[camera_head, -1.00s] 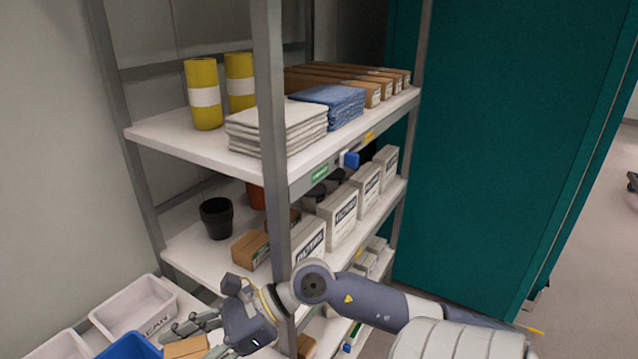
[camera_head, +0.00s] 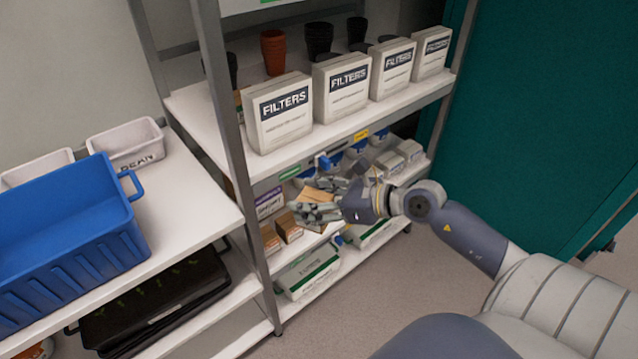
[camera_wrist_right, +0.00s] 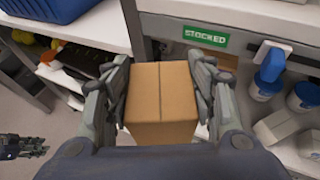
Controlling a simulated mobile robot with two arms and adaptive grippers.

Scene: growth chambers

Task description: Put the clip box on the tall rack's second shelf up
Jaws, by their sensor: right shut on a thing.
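The clip box, a small brown cardboard box (camera_head: 314,195), is held in my right gripper (camera_head: 318,199). The right wrist view shows the box (camera_wrist_right: 161,100) between both fingers of this gripper (camera_wrist_right: 161,92). The tall rack (camera_head: 243,172) stands behind the hand. The box is in the air in front of its second shelf up (camera_head: 312,238), below the filters shelf; the hand hides part of that shelf. A dark hand-like shape at the left edge of the right wrist view looks like my left gripper (camera_wrist_right: 22,147), too small to read.
White filters boxes (camera_head: 280,112) line the shelf above. Brown cartons (camera_head: 288,227), blue-lidded jars (camera_head: 358,149) and white boxes (camera_head: 408,150) occupy the second shelf. A green-white box (camera_head: 308,271) sits lower. A blue crate (camera_head: 68,240) stands on the left bench. The rack's front post (camera_head: 236,150) is left of the hand.

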